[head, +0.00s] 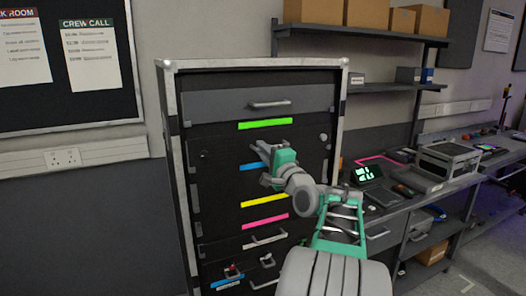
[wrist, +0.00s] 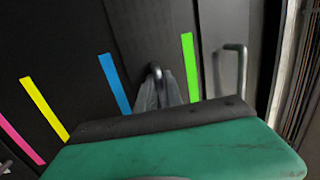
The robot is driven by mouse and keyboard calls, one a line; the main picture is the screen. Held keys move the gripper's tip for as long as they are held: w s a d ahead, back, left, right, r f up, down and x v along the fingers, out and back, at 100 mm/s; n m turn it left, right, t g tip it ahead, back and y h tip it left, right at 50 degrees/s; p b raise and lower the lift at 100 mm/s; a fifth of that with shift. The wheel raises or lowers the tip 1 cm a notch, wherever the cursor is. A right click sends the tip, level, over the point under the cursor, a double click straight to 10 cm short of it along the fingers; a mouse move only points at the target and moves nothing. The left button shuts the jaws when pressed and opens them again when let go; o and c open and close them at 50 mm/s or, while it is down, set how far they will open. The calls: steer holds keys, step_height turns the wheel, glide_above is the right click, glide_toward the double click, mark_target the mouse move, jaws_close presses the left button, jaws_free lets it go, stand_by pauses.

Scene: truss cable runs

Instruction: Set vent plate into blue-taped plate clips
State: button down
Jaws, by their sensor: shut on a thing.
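My gripper (head: 272,178) is in front of the black cabinet, level with the blue tape strip (head: 254,166). In the wrist view its grey fingers (wrist: 157,92) are closed around a dark rounded grip. Behind the grip is a flat dark panel (wrist: 150,28), which looks like the vent plate, between the blue strip (wrist: 115,84) and the green strip (wrist: 190,68). I cannot tell whether the panel touches the cabinet face. Its lower part is hidden by my gripper, and no clips can be made out.
The cabinet (head: 170,105) also carries green (head: 265,124), yellow (head: 264,201) and pink (head: 265,223) strips, a drawer handle (head: 270,105) above and more handles below. A workbench (head: 455,185) with equipment stands close on the right; a shelf (head: 375,35) hangs above it.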

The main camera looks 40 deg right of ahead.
steer(key=shift+f, duration=0.2)
stand_by(0.4)
steer(key=c, duration=1.7)
jaws_free()
steer(key=shift+w+f, duration=0.1)
steer(key=shift+w, duration=0.1)
steer(key=o, duration=0.3)
steer(key=shift+s, duration=0.1)
steer(key=shift+f, duration=0.1)
steer(key=r+b+v, duration=0.1)
steer(key=b+v, duration=0.3)
steer(key=v, duration=1)
steer(key=shift+s+a+r+b, duration=0.2)
steer(key=shift+s+a+b, duration=0.15)
